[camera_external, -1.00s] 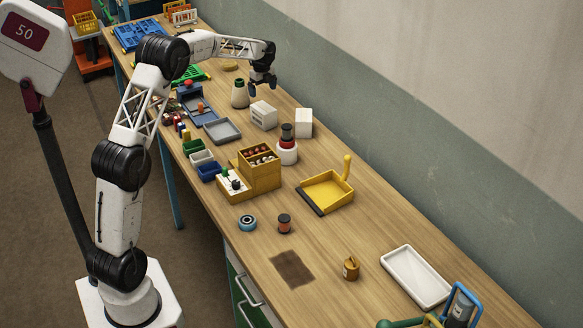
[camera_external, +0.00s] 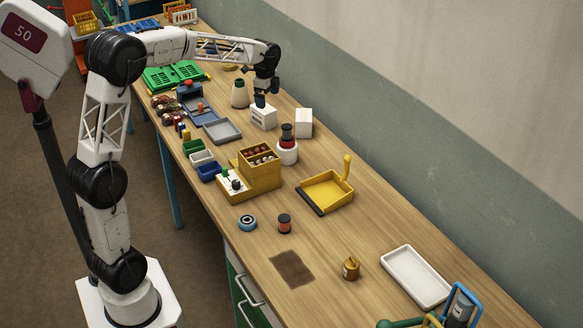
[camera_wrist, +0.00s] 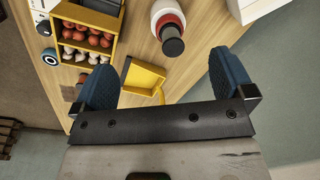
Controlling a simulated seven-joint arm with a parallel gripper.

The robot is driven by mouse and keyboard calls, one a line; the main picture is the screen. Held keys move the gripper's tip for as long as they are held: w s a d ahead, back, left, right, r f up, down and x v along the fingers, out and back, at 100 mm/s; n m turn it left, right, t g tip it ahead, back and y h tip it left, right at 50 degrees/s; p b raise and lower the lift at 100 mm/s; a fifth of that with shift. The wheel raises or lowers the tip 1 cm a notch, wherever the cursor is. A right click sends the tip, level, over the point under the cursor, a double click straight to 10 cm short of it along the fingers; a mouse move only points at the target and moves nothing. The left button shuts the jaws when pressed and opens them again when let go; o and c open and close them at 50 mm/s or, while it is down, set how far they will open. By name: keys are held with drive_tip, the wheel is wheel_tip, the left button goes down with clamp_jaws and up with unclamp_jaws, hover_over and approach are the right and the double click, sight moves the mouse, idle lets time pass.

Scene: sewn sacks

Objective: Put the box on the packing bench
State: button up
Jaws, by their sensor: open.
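A white box with dark markings on its front (camera_external: 263,117) sits on the wooden bench (camera_external: 380,215). A second, plain white box (camera_external: 304,123) stands just right of it. I cannot tell which is the task's box. My gripper (camera_external: 267,95) is open, pointing down over the marked box, with one blue fingertip close to its top edge. I cannot tell if they touch. In the wrist view, the blue fingers (camera_wrist: 165,82) are spread apart with nothing seen held between them. A white box corner (camera_wrist: 243,9) shows at the top right there.
A white jar with red and black parts (camera_external: 288,148) is in front. A yellow organizer (camera_external: 257,168), a yellow dustpan (camera_external: 328,191) and a white tray (camera_external: 415,276) lie nearer.

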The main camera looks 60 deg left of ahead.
drive_tip(key=s+d+r+n+t, duration=0.1)
drive_tip(key=s+d+r+n, duration=0.15)
drive_tip(key=s+d, duration=0.75)
drive_tip(key=s+d+r+n, duration=0.1)
drive_tip(key=s+d+n, duration=0.2)
drive_tip(key=s+d, duration=0.75)
drive_tip(key=s+d+f+n, duration=0.2)
drive_tip(key=s+d+f, duration=0.1)
drive_tip(key=s, duration=0.7)
drive_tip(key=s+d+f+n, duration=0.3)
drive_tip(key=s+d, duration=0.3)
drive_tip(key=s, duration=0.4)
drive_tip(key=shift+s+d+f+t, duration=0.15)
drive_tip(key=shift+s+f+t, duration=0.2)
drive_tip(key=shift+s+t, duration=0.05)
